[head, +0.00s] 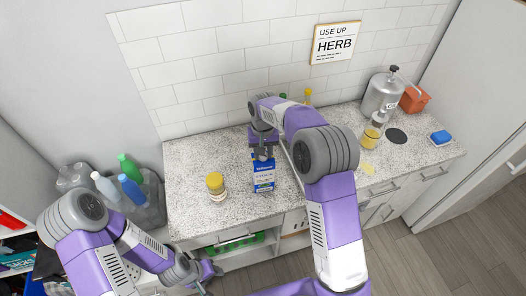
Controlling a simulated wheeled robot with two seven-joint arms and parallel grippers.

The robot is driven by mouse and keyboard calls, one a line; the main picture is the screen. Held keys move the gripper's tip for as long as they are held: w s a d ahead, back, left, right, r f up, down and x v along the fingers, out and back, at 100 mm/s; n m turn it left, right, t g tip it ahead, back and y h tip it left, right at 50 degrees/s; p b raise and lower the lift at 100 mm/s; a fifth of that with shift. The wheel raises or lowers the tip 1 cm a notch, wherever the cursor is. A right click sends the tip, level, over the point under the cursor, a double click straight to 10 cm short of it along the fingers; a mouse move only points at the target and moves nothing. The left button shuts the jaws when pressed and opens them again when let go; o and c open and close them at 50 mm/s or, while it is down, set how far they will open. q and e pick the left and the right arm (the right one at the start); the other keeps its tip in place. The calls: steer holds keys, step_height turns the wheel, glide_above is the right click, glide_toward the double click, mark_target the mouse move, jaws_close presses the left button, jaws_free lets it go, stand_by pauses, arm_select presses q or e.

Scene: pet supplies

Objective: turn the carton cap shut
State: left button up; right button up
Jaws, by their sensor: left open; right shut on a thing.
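A blue and white carton (263,177) stands upright on the speckled counter, near its front edge. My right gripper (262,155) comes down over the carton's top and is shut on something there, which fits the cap. The cap itself is hidden behind the fingers, so its turn cannot be seen. My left gripper (207,280) is low in front of the counter, open and away from the carton.
A yellow-lidded jar (216,186) stands left of the carton. A grey bin (150,212) with several bottles is at the far left. The counter's left part (190,155) is clear.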

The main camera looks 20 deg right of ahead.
stand_by(0.7)
steer(key=o, duration=1)
steer(key=shift+o, duration=0.2)
steer(key=shift+r, duration=3.85)
